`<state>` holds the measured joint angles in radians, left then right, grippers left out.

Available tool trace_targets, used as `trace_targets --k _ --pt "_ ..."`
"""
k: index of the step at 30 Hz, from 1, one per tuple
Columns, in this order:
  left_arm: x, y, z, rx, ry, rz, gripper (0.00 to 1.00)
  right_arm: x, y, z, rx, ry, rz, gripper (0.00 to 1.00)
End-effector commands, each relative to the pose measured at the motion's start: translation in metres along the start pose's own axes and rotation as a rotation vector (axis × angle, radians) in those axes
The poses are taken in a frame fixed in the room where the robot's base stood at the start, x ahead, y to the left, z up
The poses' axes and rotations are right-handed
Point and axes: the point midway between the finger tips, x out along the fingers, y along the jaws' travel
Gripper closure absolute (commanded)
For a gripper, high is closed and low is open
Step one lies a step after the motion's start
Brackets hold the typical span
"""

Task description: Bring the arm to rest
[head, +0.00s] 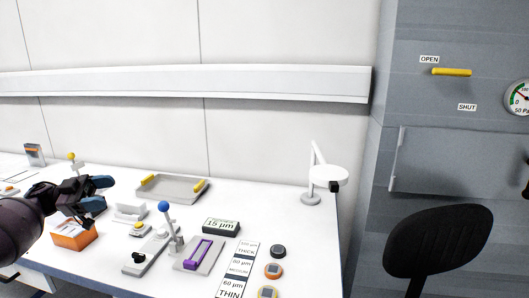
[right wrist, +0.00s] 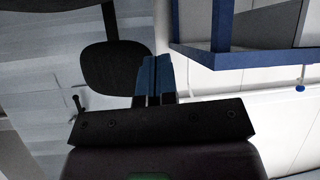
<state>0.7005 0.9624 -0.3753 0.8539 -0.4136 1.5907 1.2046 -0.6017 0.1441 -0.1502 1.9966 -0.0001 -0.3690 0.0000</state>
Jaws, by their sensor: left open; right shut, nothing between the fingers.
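My left arm comes in from the left in the head view. Its gripper (head: 101,193) is open and empty, with dark blue-grey fingers, above the left part of the white bench and close over an orange box (head: 74,236). My right gripper (right wrist: 153,82) shows only in the right wrist view. Its two blue fingers are together with nothing between them, and it is clear of any surface I can make out. The right arm cannot be made out in the head view.
The white bench (head: 308,240) carries a grey tray with yellow handles (head: 172,188), a blue-knobbed lever device (head: 165,225), a 15 µm display (head: 221,226) and a white lamp (head: 312,180). A black chair (head: 438,240) stands at right. A blue-edged frame (right wrist: 235,55) is near my right gripper.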

Motion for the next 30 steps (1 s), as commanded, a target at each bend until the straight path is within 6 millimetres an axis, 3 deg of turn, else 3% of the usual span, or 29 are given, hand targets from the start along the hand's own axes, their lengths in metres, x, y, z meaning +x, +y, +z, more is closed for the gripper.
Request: trace_targets --k 6,15,23,30 --pt "0.044 0.015 0.055 0.033 0.014 -0.193 0.36 0.004 -0.001 -0.006 -0.002 0.012 -0.002 1.00" --pt "0.094 0.052 0.121 0.042 -0.041 -0.544 0.36 0.001 0.000 0.005 0.000 -0.011 0.000 1.00" --pt "0.113 0.100 0.162 -0.019 -0.179 -0.839 0.36 -0.002 0.000 0.010 0.003 -0.020 0.002 1.00" --pt "0.113 0.158 0.186 -0.133 -0.381 -1.067 0.36 -0.001 -0.001 0.005 0.004 -0.010 0.001 1.00"
